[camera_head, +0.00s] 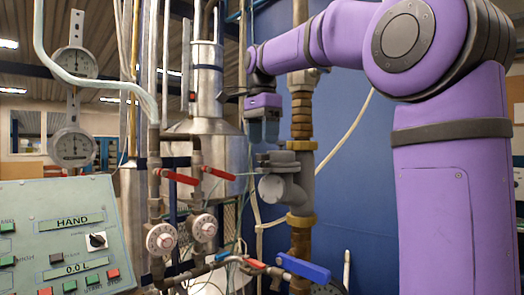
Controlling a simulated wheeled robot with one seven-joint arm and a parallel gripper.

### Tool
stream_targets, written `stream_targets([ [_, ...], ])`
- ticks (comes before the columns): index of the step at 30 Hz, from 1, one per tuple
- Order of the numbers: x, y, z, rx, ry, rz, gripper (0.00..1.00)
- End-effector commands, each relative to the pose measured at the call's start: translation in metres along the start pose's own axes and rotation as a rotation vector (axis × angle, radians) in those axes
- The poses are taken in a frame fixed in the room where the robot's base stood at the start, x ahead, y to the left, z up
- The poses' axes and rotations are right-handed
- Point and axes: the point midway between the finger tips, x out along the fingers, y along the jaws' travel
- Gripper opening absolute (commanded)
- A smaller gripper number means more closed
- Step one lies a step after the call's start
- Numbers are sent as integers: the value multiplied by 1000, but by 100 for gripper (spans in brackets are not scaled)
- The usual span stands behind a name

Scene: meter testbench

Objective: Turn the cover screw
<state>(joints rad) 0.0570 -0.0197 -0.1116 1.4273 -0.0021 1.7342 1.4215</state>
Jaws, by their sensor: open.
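My gripper (263,140) hangs from the purple arm in the middle of the picture and points down. Its two dark fingers stand a little apart with nothing seen between them. Just below the fingers is a grey pipe fitting (296,190) with a round cap (271,187) on its left side and small flat parts (276,158) on top. The fingertips look close above these top parts; whether they touch, I cannot tell. I cannot make out a cover screw clearly; it is too small or hidden.
Red-handled valves (178,176) and two round dials (161,239) stand to the left. A blue lever (303,266) is below. A control panel (65,240) fills the lower left. A blue wall (355,190) is behind.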

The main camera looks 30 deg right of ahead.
Motion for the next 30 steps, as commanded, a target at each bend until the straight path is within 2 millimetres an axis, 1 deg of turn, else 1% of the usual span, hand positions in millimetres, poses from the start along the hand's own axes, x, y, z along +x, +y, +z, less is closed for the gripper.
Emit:
stream_targets([
  [1,8,1,0,0,0,2,62],
  [3,18,0,0,0,0,2,62],
  [9,34,0,0,0,0,1,62],
  [19,37,0,0,0,0,0,62],
  [20,37,0,0,0,0,0,57],
  [21,37,0,0,0,0,0,48],
  [23,37,0,0,0,0,0,34],
  [24,37,0,0,0,0,0,25],
  [26,37,0,0,0,0,0,12],
  [30,37,0,0,-3,0,0,12],
])
